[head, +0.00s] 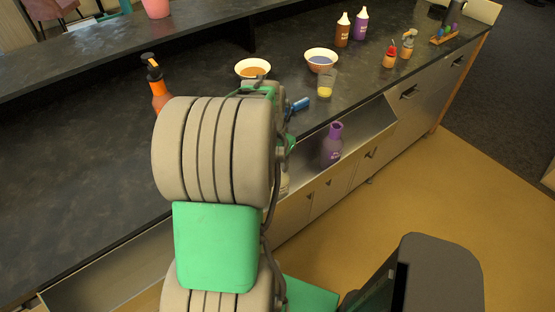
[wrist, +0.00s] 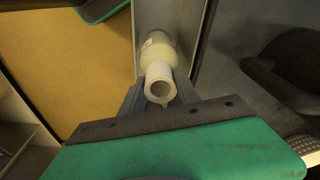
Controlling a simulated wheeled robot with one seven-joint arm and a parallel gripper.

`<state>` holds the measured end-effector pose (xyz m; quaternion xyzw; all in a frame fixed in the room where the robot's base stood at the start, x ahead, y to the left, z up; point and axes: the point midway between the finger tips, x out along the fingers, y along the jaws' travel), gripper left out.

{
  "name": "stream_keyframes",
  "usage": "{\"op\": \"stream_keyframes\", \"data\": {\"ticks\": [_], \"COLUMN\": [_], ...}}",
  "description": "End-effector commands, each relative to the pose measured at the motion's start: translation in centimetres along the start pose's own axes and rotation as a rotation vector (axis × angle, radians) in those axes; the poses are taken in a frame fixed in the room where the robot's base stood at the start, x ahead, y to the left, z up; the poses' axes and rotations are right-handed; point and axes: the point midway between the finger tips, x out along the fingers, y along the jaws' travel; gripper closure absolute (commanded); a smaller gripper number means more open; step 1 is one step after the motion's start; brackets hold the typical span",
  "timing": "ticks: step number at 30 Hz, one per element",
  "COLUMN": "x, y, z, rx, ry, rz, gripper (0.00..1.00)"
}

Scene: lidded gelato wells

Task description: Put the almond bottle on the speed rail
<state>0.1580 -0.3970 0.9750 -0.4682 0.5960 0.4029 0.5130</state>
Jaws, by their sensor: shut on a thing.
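My gripper (wrist: 160,97) is shut on the neck of a cream-white bottle (wrist: 157,52), which I take to be the almond bottle; its label is not readable. In the wrist view the bottle is over or in the grey metal channel of the speed rail (wrist: 146,14); I cannot tell whether its base touches the floor of it. In the head view the speed rail (head: 369,124) runs along the counter's front. My arm hides the gripper and most of the bottle there; a pale sliver (head: 284,184) shows beside my arm.
A purple bottle (head: 331,149) stands in the rail to the right of my arm. On the counter (head: 90,160) are an orange bottle (head: 159,92), two bowls (head: 321,60), a glass (head: 326,84) and two more bottles (head: 343,31). The yellow floor in front is clear.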

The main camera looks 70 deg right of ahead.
Motion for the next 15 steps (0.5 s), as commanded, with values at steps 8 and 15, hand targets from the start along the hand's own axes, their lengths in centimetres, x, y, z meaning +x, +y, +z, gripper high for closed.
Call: {"op": "stream_keyframes", "data": {"ticks": [8,15], "x": [0.11,0.58], "y": [-0.04,-0.04], "z": [-0.05,0.03], "rx": [0.0,0.0], "ry": [0.002,0.002], "rz": [-0.001,-0.001], "gripper": [1.0,1.0]}}
